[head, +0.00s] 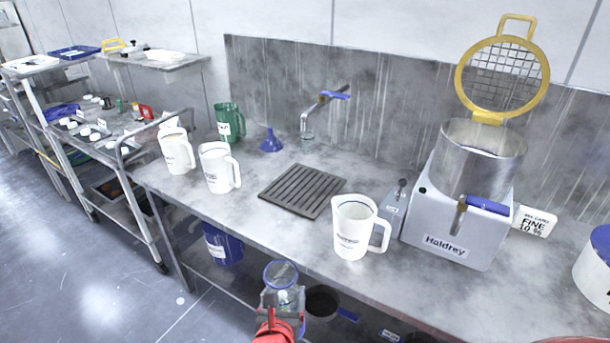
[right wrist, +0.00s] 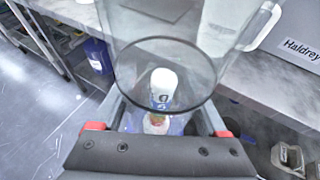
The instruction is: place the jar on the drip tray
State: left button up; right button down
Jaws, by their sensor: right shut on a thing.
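The jar (head: 281,273) is clear glass with a blue rim in the head view, low in front of the bench's front edge. My right gripper (head: 284,300) is shut around it. In the right wrist view the clear jar (right wrist: 165,42) fills the upper middle, and a white-topped item (right wrist: 163,84) shows through it; I cannot tell if that is inside. The drip tray (head: 302,190) is a dark slatted square on the bench, apart from the jar and farther back. Nothing stands on it. My left gripper is not in view.
A white jug (head: 352,226) stands right of the tray, with the Haldrey machine (head: 455,222) beyond. White jugs (head: 218,167), a green jug (head: 230,121) and a blue funnel (head: 271,141) stand left and behind. A tap (head: 322,99) overhangs behind the tray.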

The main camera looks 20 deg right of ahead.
aim_at(304, 187)
jog(key=i+l, duration=0.4)
jog(key=i, duration=0.15)
jog(key=i+l, duration=0.35)
jog(key=i, duration=0.2)
